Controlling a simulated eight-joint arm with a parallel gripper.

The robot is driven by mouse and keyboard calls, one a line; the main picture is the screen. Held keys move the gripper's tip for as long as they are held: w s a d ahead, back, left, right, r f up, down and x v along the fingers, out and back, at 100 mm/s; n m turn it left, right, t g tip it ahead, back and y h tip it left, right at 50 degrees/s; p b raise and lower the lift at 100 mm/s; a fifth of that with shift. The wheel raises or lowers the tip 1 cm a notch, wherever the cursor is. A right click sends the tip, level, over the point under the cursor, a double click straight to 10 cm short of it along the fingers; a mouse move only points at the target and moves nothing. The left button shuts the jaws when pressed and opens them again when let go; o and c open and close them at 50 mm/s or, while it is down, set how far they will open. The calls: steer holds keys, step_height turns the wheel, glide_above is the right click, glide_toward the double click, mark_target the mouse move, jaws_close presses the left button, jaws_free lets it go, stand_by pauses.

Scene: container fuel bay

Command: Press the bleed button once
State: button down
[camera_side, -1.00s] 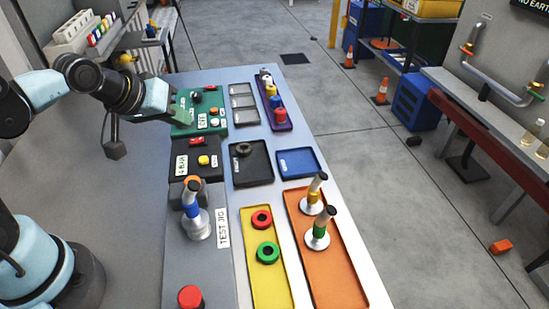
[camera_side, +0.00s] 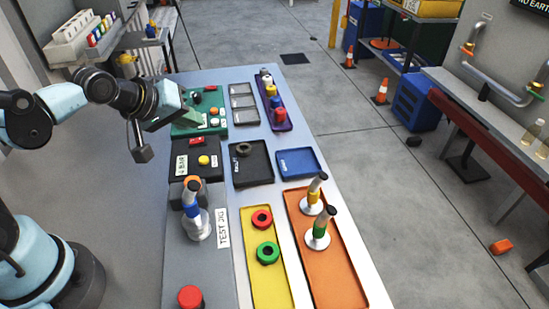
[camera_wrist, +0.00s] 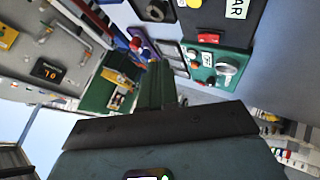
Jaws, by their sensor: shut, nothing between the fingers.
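My gripper (camera_side: 188,118) is shut and empty. In the side view it hangs over the left part of the green panel box (camera_side: 218,125), partly hiding it. Nearer in the side view, a black box (camera_side: 212,175) labelled BAR has a yellow button (camera_side: 203,160) and a red part (camera_side: 197,142). No readable label shows which button is the bleed button. I cannot tell whether the fingers touch anything.
The bench holds a purple rack (camera_side: 281,124) of coloured pieces, a black tray (camera_side: 238,178), a blue tray (camera_side: 296,164), a yellow tray (camera_side: 268,290) with rings and an orange tray (camera_side: 335,285) with upright fittings. A blue-banded fitting (camera_side: 192,208) stands on the test jig beside a red button (camera_side: 190,297).

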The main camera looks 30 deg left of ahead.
mark_target(200, 161)
steer(key=shift+f, duration=3.5)
steer(key=shift+f, duration=0.2)
steer(key=shift+f, duration=0.25)
steer(key=shift+r, duration=0.15)
steer(key=shift+r, duration=0.3)
steer(key=shift+r, duration=2.5)
